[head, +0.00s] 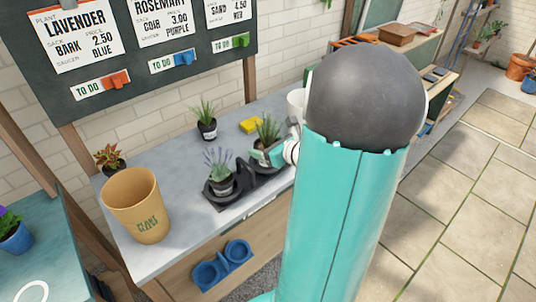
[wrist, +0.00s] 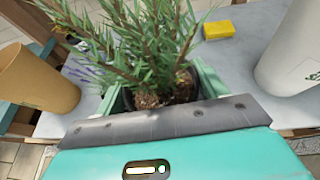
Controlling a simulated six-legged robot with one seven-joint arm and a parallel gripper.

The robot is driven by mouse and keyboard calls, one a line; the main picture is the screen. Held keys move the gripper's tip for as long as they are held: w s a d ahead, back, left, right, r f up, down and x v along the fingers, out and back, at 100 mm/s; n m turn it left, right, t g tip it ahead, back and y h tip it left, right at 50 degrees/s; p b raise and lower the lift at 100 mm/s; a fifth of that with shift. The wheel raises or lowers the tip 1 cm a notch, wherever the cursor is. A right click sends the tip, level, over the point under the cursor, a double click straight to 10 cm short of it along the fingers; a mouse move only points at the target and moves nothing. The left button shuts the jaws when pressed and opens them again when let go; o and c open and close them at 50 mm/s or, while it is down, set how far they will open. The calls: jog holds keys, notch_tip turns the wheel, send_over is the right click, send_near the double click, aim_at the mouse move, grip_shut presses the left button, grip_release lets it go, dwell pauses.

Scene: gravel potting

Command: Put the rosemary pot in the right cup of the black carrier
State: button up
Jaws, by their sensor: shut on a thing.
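The rosemary pot (wrist: 184,84) is small and dark, with bushy green stems and brown soil. Its foliage shows in the head view (head: 268,130). My gripper (head: 268,154) is shut on this pot, with a green finger on each side of it in the wrist view (wrist: 158,88). The black carrier (head: 232,203) stands on the bench, with a lavender pot (head: 221,186) in its left cup. The rosemary is over or at the right cup (head: 262,169). My fingers partly hide that cup, so I cannot tell whether the pot touches it.
A tan bin (head: 137,206) stands at the left of the bench. A spiky plant in a black pot (head: 207,128) and a yellow block (head: 250,124) sit behind the carrier. A white container (head: 296,102) is close to my arm. A blue double saucer (head: 222,266) lies below.

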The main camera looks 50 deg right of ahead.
jog(key=shift+w+d+f, duration=1.05)
jog(key=shift+w+f, duration=0.05)
jog(key=shift+f, duration=0.7)
jog(key=shift+w+d+f, duration=1.1)
jog(key=shift+f, duration=0.65)
jog(key=shift+w+d+f, duration=1.05)
jog(key=shift+w+f, duration=0.05)
jog(key=shift+f, duration=0.7)
jog(key=shift+f, duration=0.2)
jog(key=o, duration=1.2)
jog(key=shift+c, duration=0.2)
